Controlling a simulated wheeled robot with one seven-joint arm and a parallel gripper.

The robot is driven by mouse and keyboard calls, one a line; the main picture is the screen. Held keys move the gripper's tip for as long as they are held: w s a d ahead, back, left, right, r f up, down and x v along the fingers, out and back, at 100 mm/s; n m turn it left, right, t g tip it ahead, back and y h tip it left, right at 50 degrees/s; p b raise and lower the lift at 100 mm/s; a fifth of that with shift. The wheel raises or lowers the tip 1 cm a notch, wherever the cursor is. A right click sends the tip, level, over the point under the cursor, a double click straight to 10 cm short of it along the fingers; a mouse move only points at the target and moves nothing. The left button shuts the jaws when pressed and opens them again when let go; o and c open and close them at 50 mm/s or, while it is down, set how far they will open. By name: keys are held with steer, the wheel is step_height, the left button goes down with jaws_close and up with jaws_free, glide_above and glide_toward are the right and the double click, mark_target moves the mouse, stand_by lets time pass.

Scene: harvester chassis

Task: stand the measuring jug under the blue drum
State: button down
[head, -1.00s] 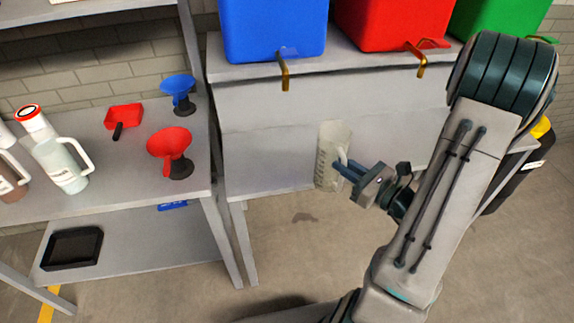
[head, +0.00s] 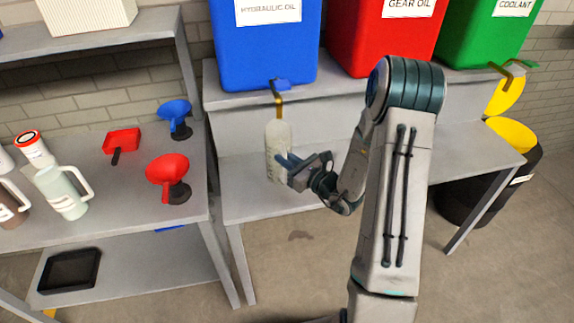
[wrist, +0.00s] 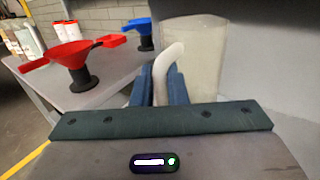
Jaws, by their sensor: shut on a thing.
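The blue drum (head: 262,50), labelled hydraulic oil, stands on the raised shelf of the grey stand. Its brass spout (head: 278,104) with a blue tap hangs over the shelf edge. The measuring jug (head: 277,146) is pale, translucent and upright, just below the spout in the head view. My gripper (head: 287,165) is shut on the jug's handle from the right. In the wrist view, the handle (wrist: 166,72) is between the blue fingers, with the jug body (wrist: 195,55) beyond it. I cannot tell whether the jug's base touches the lower shelf (head: 242,190).
Red (head: 382,38) and green (head: 483,32) drums stand right of the blue one. A yellow-lidded bin (head: 513,140) stands right.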

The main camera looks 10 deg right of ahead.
steer(key=shift+d+f+p, duration=0.1)
steer(key=shift+f+p, duration=0.2)
steer(key=shift+f, duration=1.3)
steer(key=shift+f, duration=0.15)
steer(key=c, duration=1.4)
jaws_free()
steer(key=shift+c, duration=0.2)
steer(key=shift+s, duration=0.1)
